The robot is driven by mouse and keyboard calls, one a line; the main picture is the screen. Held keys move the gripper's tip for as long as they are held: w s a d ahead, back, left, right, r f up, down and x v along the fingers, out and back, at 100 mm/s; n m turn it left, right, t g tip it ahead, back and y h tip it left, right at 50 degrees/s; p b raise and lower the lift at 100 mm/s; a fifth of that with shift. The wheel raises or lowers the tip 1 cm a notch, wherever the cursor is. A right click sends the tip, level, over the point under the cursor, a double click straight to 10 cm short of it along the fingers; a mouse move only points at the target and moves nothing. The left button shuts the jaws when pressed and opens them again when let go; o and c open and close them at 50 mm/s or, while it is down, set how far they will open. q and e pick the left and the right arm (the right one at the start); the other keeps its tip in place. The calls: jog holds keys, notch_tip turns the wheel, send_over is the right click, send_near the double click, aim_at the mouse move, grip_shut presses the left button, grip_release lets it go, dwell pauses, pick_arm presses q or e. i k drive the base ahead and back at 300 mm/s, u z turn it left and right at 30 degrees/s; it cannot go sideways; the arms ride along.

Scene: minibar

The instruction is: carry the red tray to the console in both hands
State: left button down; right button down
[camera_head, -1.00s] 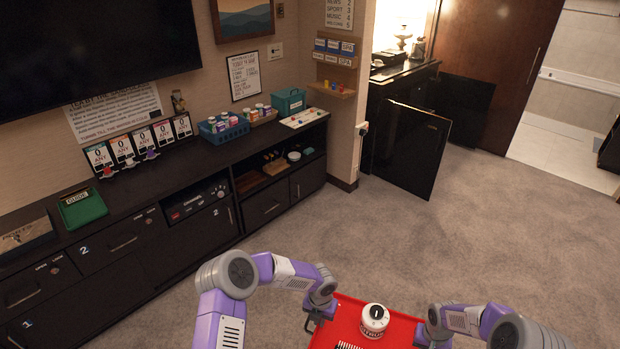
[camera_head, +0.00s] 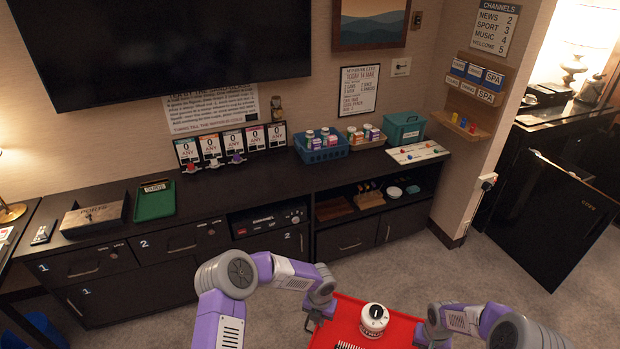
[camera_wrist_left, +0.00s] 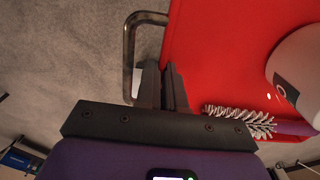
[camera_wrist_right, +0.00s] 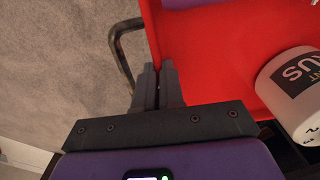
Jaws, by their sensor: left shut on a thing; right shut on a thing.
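The red tray (camera_head: 347,318) is held in front of me over the carpet, its near part cut off by the head view's lower edge. A white canister with a black-marked lid (camera_head: 374,319) stands on it, and a brush (camera_wrist_left: 240,118) lies on it. My left gripper (camera_head: 318,312) is shut on the tray's left side at a metal handle (camera_wrist_left: 130,50). My right gripper (camera_head: 432,332) is shut on the tray's right side, at the other handle (camera_wrist_right: 120,50). The long black console (camera_head: 240,190) stands against the wall ahead, beyond the tray.
The console top between the green tray and basket is partly bare. An open black door (camera_head: 550,220) stands at right.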

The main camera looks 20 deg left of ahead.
aim_at(243, 183)
jog(key=u, duration=0.5)
jog(key=i, duration=1.1)
jog(key=u, duration=0.9)
jog(key=i, duration=1.75)
